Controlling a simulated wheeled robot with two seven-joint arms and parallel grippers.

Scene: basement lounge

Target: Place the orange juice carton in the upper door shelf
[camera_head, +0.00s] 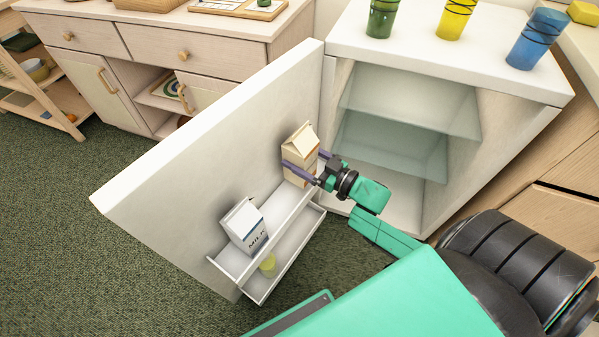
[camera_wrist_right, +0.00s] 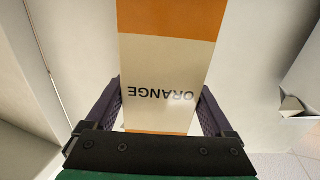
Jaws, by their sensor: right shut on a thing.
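The orange juice carton (camera_head: 299,150) is cream with an orange band and a gabled top. In the head view it is upright at the upper door shelf (camera_head: 284,213), towards the hinge end; whether its base touches the shelf floor is hard to tell. My right gripper (camera_head: 301,168) is shut on the carton, one finger on each side. In the right wrist view the carton (camera_wrist_right: 165,70) fills the space between the fingers, with ORANGE upside down. The open fridge door (camera_head: 215,150) carries the shelf. My left gripper is not in view.
A milk carton (camera_head: 244,226) stands in the upper door shelf, left of the juice. A small yellow-green item (camera_head: 268,265) is in the lower door shelf (camera_head: 257,296). Green (camera_head: 382,18), yellow (camera_head: 454,18) and blue (camera_head: 537,39) cups stand on the fridge top. The glass shelves (camera_head: 410,100) inside look empty.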

